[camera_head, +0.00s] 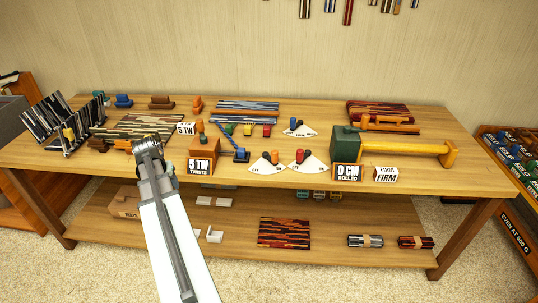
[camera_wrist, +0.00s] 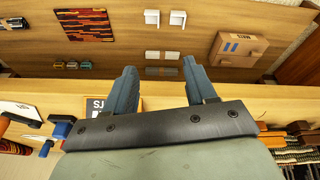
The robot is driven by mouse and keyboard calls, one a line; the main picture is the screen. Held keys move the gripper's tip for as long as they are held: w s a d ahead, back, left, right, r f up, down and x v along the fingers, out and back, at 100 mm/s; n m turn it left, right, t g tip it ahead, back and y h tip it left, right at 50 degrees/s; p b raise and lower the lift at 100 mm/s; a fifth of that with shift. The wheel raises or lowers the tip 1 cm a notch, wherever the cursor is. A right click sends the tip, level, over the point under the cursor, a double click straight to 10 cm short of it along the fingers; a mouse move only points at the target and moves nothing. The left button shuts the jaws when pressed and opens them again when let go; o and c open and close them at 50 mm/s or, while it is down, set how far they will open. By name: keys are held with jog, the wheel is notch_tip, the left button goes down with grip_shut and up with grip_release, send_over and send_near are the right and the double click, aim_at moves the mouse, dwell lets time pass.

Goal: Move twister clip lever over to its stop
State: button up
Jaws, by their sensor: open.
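No part is clearly labelled as the twister clip lever. My gripper (camera_head: 148,143) is left of the sign. In the wrist view its fingers (camera_wrist: 160,88) are apart and empty.
A black rack (camera_head: 62,120) is at the left end. The lower shelf holds a woven mat (camera_head: 284,233) and a cardboard box (camera_wrist: 237,48). The table's front strip is mostly clear.

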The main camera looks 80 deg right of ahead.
jog(key=s+d+r+m+g, duration=0.1)
jog(key=s+d+r+m, duration=0.15)
jog(key=s+d, duration=0.4)
jog(key=s+d+r+m, duration=0.2)
jog(key=s+d+r, duration=0.2)
jog(key=s, duration=0.5)
jog(key=m+g+h, duration=0.1)
jog(key=m, duration=0.4)
send_near(275, 151)
jog(key=shift+n, duration=0.25)
jog(key=x, duration=1.2)
jog(key=shift+s, duration=0.1)
grip_shut()
